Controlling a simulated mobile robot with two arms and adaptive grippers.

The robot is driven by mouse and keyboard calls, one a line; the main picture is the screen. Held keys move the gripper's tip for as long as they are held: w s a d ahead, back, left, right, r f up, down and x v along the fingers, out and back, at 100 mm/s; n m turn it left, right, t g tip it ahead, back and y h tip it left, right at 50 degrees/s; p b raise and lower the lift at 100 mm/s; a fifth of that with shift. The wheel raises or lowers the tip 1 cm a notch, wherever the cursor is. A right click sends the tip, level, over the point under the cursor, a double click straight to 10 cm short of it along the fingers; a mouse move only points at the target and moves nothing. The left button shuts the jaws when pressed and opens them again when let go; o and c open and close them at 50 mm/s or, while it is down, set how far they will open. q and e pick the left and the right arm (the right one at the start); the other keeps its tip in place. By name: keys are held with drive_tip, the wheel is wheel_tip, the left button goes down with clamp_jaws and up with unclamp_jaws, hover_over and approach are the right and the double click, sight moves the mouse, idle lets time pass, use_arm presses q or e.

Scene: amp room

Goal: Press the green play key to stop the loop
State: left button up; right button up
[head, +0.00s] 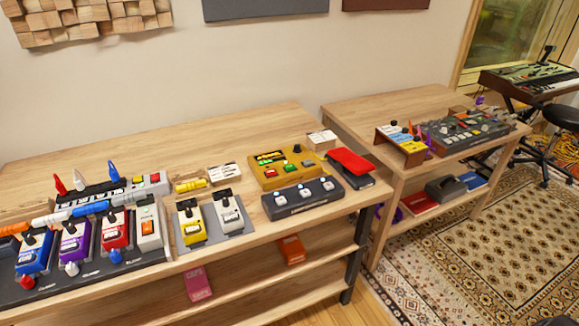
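A mustard-yellow box (262,181) with a small lit display (270,157), knobs and coloured keys sits toward the back right of the near bench. A small green key (290,168) shows on its top, near a red key (271,174). The markings on the keys are too small to read. A dark three-button footswitch (303,199) sits just in front of the box. Neither of my grippers is in view.
The near wooden bench (240,135) holds several pedals on a dark board (60,287) at left and a red-topped dark item (350,168) at right. A second bench (365,107) carries a grey mixer-like unit (465,132). Patterned rug (470,240) covers the floor at right.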

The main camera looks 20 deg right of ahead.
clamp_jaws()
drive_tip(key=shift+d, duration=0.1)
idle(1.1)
